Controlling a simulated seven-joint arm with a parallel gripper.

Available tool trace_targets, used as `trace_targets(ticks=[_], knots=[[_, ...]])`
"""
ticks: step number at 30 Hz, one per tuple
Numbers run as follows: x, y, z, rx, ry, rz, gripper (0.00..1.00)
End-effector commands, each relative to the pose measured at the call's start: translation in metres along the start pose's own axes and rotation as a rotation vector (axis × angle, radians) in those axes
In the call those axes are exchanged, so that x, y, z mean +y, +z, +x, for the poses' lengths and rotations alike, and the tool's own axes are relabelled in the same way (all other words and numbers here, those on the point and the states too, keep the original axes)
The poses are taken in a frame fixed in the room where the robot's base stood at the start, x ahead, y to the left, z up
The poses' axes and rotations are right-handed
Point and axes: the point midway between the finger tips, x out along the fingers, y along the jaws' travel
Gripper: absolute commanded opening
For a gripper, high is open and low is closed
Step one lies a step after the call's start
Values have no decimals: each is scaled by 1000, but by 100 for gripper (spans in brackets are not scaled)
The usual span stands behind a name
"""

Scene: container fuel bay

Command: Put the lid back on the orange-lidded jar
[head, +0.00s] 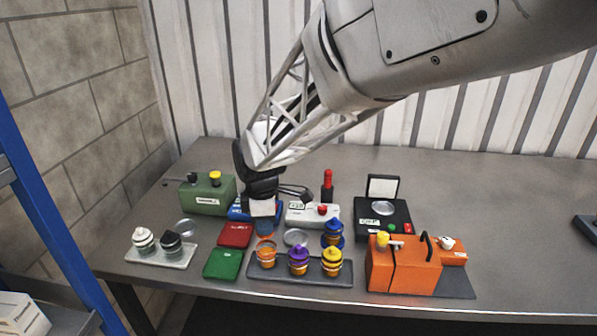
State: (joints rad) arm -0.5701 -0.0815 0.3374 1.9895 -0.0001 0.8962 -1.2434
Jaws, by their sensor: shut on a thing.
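The orange-lidded jar (266,259), an amber jar, stands upright at the left end of a dark grey tray (309,276) in the head view. My gripper (264,229) points down right above this jar. It is shut on a small orange piece at its tips, which looks like the orange lid (266,240). The fingers hide most of the lid. I cannot tell whether the lid touches the jar's rim.
On the same tray stand a purple-lidded jar (298,261) and a yellow-lidded jar (332,263). A blue-lidded jar (332,234) stands behind. Red (235,235) and green (223,264) flat boxes lie left. An orange machine (403,270) stands right. The table's right side is mostly clear.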

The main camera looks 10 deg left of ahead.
Motion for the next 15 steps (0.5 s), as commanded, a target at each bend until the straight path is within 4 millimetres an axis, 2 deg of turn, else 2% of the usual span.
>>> trace_targets(ticks=[15], knots=[[0,0,34,0,0,0,0]])
